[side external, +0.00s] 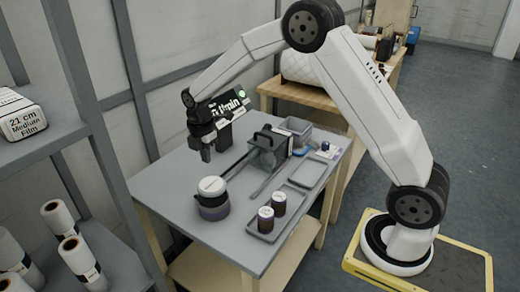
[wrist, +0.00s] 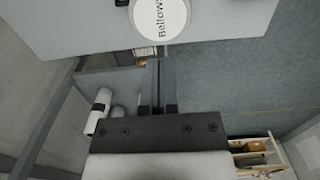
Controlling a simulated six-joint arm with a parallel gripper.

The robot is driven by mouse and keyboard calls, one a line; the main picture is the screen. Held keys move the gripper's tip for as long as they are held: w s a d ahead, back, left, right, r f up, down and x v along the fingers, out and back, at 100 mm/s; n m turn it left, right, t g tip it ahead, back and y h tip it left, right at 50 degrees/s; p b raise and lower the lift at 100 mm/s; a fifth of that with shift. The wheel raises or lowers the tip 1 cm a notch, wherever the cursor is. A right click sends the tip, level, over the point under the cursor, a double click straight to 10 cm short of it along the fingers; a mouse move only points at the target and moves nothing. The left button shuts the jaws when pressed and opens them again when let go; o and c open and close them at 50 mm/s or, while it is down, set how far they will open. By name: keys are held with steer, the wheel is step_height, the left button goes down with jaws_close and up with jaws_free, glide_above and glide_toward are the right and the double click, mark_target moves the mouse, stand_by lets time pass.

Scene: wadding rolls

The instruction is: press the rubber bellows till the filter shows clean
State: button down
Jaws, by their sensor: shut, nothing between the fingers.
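The rubber bellows (side external: 213,207) is a squat round dark and purple body with a white labelled top, upright near the front left of the grey table (side external: 180,185). In the wrist view its white disc, the bellows top (wrist: 160,18), shows lettering and is cut by the upper edge. My gripper (side external: 205,158) is shut and empty, pointing down above the table behind the bellows and apart from it. In the wrist view my gripper (wrist: 158,62) shows its fingers together, just below the disc in the picture. I cannot make out a filter for certain.
A dark handled box (side external: 268,150) stands mid-table, with a rod beside it. A tray (side external: 283,222) holds two dark jars (side external: 265,220). A grey bin (side external: 295,130) stands behind. A black display (side external: 230,104) with a green light is partly behind my arm. Shelving (side external: 90,125) stands left.

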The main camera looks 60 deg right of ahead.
steer(key=shift+r, duration=0.85)
steer(key=s+a+m+t, duration=0.2)
steer(key=s+m, duration=1.6)
steer(key=s, duration=0.4)
steer(key=shift+s+a+f+t, duration=0.2)
steer(key=shift+a+f+t, duration=0.1)
steer(key=shift+a+f, duration=0.1)
